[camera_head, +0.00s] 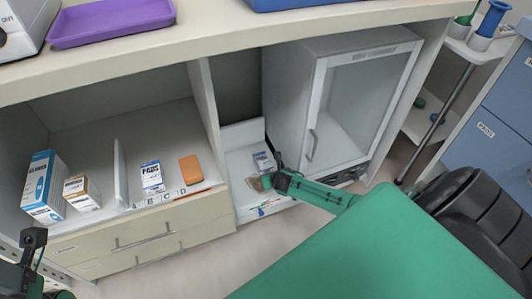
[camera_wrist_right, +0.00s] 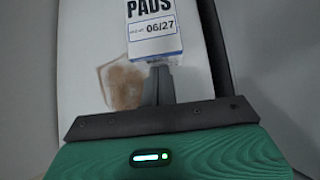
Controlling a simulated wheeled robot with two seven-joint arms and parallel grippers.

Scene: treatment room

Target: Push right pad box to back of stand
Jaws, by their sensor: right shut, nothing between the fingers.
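The right pad box (camera_head: 263,160) is a small white and blue carton on a white stand (camera_head: 240,138) in the recess left of the glass-door cabinet. In the right wrist view the box (camera_wrist_right: 154,30) shows its face reading "PADS" and "06/27". My right gripper (camera_head: 272,181) is in front of it, fingers shut and empty. In the wrist view the fingertips (camera_wrist_right: 158,70) overlap the lower edge of the box; I cannot tell if they touch it. My left gripper (camera_head: 32,250) is at the lower left, away from the box, its jaws unclear.
A brown patch (camera_wrist_right: 122,84) lies on the stand beside the fingers. The glass-door cabinet (camera_head: 345,100) stands close on the right. A counter (camera_head: 240,38) overhangs.

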